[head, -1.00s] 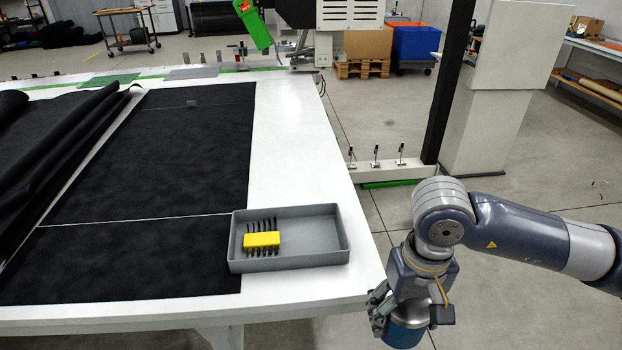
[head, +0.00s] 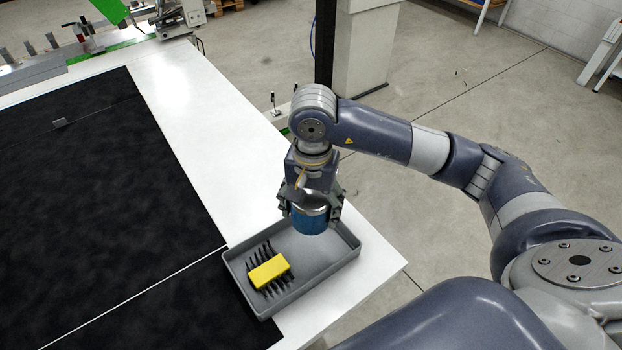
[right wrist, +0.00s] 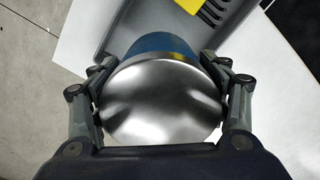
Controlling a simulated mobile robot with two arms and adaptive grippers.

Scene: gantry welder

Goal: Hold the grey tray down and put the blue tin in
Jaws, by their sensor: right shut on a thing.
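The grey tray (head: 334,270) lies on the front right corner of the white table. It also shows in the right wrist view (right wrist: 101,30), beyond the tin. My right gripper (head: 310,212) is shut on the blue tin (head: 309,222). The tin is upright, over the far part of the tray. I cannot tell whether it touches the tray floor. In the right wrist view the tin's shiny metal lid (right wrist: 160,105) sits between the two fingers, with its blue side (right wrist: 150,45) showing beyond. My left gripper is not in view.
A yellow block with black bristle-like pieces (head: 269,270) lies in the tray's left part. Black fabric (head: 90,190) covers the table left of the tray. The white table top (head: 205,120) is bare behind the tray. A dark post (head: 325,45) stands beyond the table.

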